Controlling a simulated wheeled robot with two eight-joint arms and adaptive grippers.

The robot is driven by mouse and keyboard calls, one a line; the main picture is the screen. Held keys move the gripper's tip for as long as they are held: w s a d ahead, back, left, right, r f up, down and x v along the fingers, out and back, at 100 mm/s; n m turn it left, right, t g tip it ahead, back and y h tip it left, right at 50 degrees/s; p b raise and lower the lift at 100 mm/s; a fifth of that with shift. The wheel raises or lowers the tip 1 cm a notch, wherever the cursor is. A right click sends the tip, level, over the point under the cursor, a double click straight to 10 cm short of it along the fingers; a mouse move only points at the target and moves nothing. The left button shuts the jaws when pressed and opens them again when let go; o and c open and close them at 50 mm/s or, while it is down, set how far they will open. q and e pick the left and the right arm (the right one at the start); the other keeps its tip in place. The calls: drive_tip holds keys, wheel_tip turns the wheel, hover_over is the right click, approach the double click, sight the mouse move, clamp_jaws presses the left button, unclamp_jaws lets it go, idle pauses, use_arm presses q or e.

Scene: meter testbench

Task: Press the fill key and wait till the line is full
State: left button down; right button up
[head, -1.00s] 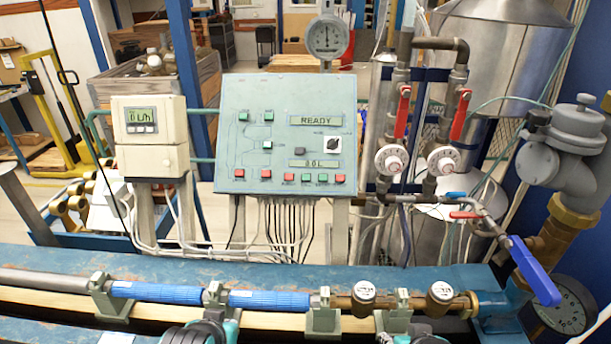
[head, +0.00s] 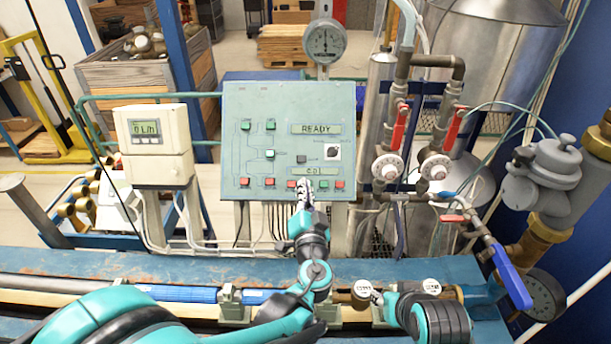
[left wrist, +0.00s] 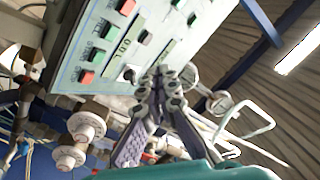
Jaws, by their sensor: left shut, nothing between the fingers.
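The sloped control panel (head: 235,160) stands behind the bench, with red and green keys along its bottom edge. Its upper display (head: 316,129) reads READY; a lower display (head: 312,171) seems to show 0.0 L.
A meter box (head: 153,145) with a small display stands left of the panel. Red-handled valves (head: 452,128) and a blue lever (head: 512,275) are on the right. The blue pipe (head: 170,294) runs along the bench (head: 90,262) under my arms.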

use_arm(q)
drive_tip(key=shift+d+r, duration=0.2)
drive_tip(key=shift+d, duration=0.35)
drive_tip(key=shift+f, duration=0.1)
drive_tip(key=w+f+b, duration=0.5)
drive_tip(key=w, duration=0.1)
drive_tip(key=shift+w+f, duration=0.3)
drive_tip(key=shift+f, duration=0.05)
drive_tip(key=shift+f, duration=0.1)
idle(1.1)
drive_tip(key=shift+w+f+b, duration=0.2)
drive_tip(key=shift+w+b, duration=0.1)
